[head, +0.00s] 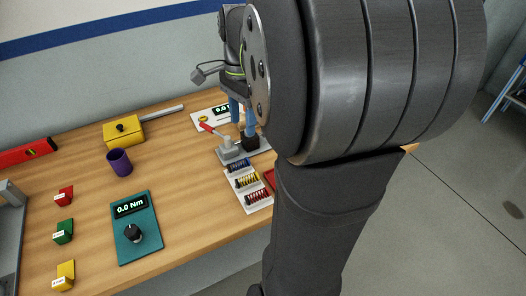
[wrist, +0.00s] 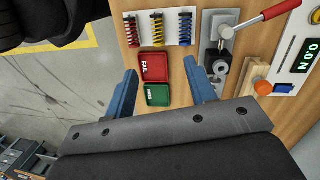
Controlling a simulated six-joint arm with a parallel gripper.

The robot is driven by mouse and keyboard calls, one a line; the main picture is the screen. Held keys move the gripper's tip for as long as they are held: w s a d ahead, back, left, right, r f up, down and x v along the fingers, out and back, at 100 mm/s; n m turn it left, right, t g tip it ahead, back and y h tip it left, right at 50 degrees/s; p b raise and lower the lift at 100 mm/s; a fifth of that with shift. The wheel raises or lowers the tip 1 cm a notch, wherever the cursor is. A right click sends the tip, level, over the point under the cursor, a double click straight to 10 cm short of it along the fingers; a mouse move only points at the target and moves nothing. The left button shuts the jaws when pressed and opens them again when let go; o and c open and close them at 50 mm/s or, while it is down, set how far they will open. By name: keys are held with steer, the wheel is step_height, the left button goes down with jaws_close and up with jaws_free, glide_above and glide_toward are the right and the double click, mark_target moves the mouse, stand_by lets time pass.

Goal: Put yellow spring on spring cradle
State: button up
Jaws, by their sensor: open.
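The yellow spring (wrist: 158,28) lies between a red spring (wrist: 132,32) and a blue spring (wrist: 185,28) on a white rack (wrist: 171,42). It is also in the head view (head: 246,182). My gripper (wrist: 161,66) is open and empty, its two blue fingers apart above the bench. In the head view my gripper (head: 242,124) is over the grey lever fixture, partly hidden by my arm. The fixture (wrist: 217,62) has a red-handled lever (wrist: 265,19) and stands right of the rack in the wrist view. I cannot clearly make out the spring cradle on it.
A red FAIL tray (wrist: 155,68) and a green tray (wrist: 157,95) lie beside the rack. A wooden block with an orange knob (wrist: 262,87) is near a display (wrist: 300,60). A teal torque meter (head: 137,228), purple cup (head: 119,162) and yellow box (head: 123,131) stand on the bench.

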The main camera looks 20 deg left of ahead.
steer(key=m, duration=0.1)
glide_above(247, 176)
steer(key=w, duration=0.1)
step_height(247, 176, down, 12)
steer(key=shift+s+f, duration=0.2)
steer(key=shift+f, duration=1.1)
steer(key=shift+s+f, duration=0.2)
steer(key=shift+f, duration=1.1)
jaws_close()
steer(key=shift+r, duration=0.1)
